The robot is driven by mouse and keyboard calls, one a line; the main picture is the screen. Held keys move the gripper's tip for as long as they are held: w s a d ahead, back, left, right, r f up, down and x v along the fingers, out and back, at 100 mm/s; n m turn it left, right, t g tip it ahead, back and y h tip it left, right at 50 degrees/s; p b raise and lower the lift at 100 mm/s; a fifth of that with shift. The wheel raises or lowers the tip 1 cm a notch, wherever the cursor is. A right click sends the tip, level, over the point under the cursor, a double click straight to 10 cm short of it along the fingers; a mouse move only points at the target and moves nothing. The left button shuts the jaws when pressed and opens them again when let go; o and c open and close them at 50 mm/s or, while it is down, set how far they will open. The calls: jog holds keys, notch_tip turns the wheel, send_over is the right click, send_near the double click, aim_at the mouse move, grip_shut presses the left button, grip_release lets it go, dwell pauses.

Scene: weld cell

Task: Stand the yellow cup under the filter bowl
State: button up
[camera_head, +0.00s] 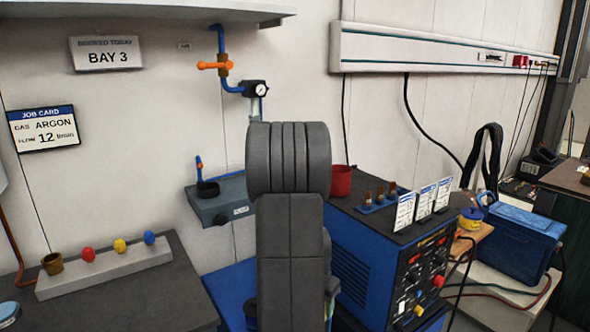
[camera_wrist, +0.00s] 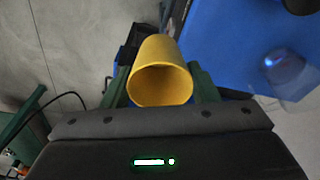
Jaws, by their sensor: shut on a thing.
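The yellow cup (camera_wrist: 160,78) is between the two green fingers of my gripper (camera_wrist: 162,88) in the wrist view. The gripper is shut on it, and the cup's open mouth faces the camera. In the head view my arm hides the cup and nearly all of the gripper. The filter bowl (camera_head: 256,108) shows there as a small clear piece below the pressure gauge (camera_head: 261,90) on the wall; my arm hides its lower part. How far the cup is from the bowl cannot be told.
A grey wall shelf (camera_head: 222,208) carries a black ring-like holder (camera_head: 207,189), left of my arm. A blue welder (camera_head: 375,255) stands right, with a red cup (camera_head: 341,181) and cards on top. A dark bench (camera_head: 150,295) is at left. A clear, blue-tinted object (camera_wrist: 288,72) shows at right in the wrist view.

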jog(key=w+a+f+n+y+p, duration=0.1)
jog(key=a+f+n+p, duration=0.2)
jog(key=a+n+p, duration=0.3)
jog(key=shift+w+f+n+t, duration=0.15)
jog(key=shift+w+n+t, duration=0.2)
jog(key=shift+n, duration=0.35)
